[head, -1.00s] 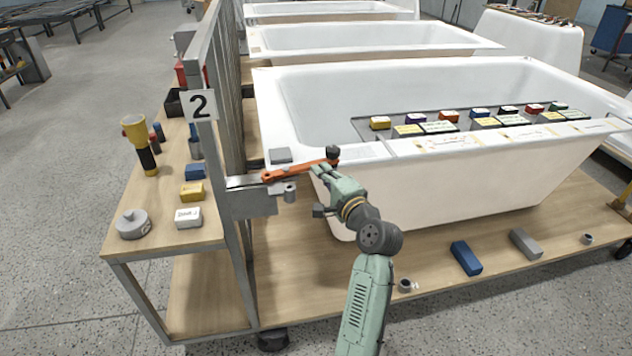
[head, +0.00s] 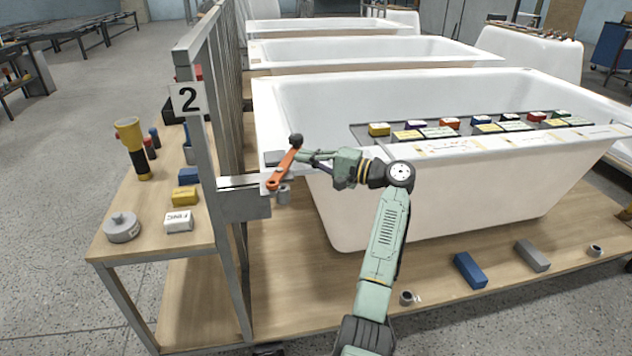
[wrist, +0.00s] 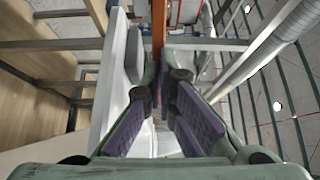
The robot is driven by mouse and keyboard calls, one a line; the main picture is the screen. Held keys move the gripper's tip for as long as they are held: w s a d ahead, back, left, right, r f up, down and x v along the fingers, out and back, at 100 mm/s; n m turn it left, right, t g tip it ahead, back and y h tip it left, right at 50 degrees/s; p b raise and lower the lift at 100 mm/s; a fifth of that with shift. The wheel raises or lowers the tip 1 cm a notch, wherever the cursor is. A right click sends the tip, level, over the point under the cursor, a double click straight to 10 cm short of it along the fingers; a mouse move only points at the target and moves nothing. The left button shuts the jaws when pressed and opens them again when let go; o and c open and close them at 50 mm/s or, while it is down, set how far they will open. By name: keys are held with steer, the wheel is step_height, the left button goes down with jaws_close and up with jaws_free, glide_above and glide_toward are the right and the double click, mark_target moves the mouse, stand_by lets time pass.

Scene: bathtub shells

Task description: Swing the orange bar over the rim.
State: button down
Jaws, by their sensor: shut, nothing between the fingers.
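The orange bar (head: 285,169) is mounted at its lower end on a grey metal bracket (head: 243,203). It slants up and away, and its dark knob (head: 295,139) shows in front of the near left rim corner of the white bathtub (head: 420,205). My gripper (head: 301,156) is at the bar's right side near the knob end, shut with nothing held. I cannot tell whether it touches the bar. In the wrist view the orange bar (wrist: 158,25) runs upward just beyond my purple-padded fingers (wrist: 164,85).
A tray of small coloured boxes (head: 378,129) lies along the tub. A blue block (head: 469,271) and a grey block (head: 532,255) lie on the wooden deck. A grey plate (head: 274,157) sits by the rim corner.

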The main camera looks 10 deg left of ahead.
mark_target(292, 152)
steer(key=shift+w+a, duration=0.25)
steer(key=shift+a, duration=0.6)
steer(key=shift+w+a, duration=0.25)
steer(key=shift+a, duration=0.95)
